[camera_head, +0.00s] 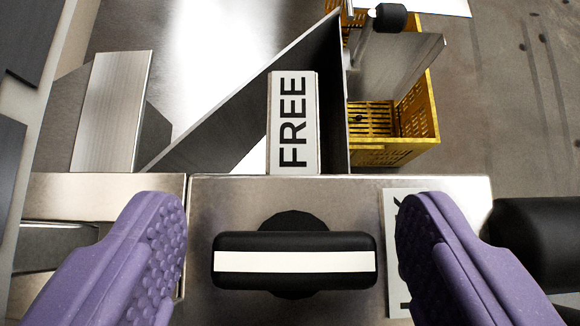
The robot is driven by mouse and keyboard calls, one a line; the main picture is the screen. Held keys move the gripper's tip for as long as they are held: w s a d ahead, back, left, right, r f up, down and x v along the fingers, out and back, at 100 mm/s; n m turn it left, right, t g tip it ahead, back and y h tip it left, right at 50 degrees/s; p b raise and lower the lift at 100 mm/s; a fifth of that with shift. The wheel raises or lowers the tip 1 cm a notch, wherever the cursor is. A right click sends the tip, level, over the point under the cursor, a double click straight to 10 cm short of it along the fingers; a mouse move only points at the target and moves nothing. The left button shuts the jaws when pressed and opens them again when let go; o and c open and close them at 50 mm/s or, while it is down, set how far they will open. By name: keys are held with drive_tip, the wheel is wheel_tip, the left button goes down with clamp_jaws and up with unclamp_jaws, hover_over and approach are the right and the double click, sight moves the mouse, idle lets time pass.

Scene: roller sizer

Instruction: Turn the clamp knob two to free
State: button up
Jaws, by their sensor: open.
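The clamp knob (295,277) is a black bar with a white stripe on a round black base, mounted on a metal block in the lower middle of the view. Its bar lies level, left to right. A white plate reading FREE (292,123) stands just above the knob. A second white label (396,290) lies to the right, mostly hidden behind my right finger; only part of its lettering shows. My gripper (292,250) is open, with one purple finger on each side of the knob, apart from both ends of the bar.
A yellow slotted crate (395,135) stands at the upper right, beyond the block. A black cylinder (535,240) sits close to my right finger. A smaller black knob (388,18) is at the top. Sloping metal panels (225,105) lie to the upper left. Bare floor (510,90) shows at right.

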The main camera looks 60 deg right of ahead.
drive_tip(key=shift+w+d+f, duration=0.2)
drive_tip(key=shift+d+f, duration=0.1)
drive_tip(key=shift+f, duration=0.1)
drive_tip(key=c, duration=1)
drive_tip(key=shift+o, duration=0.2)
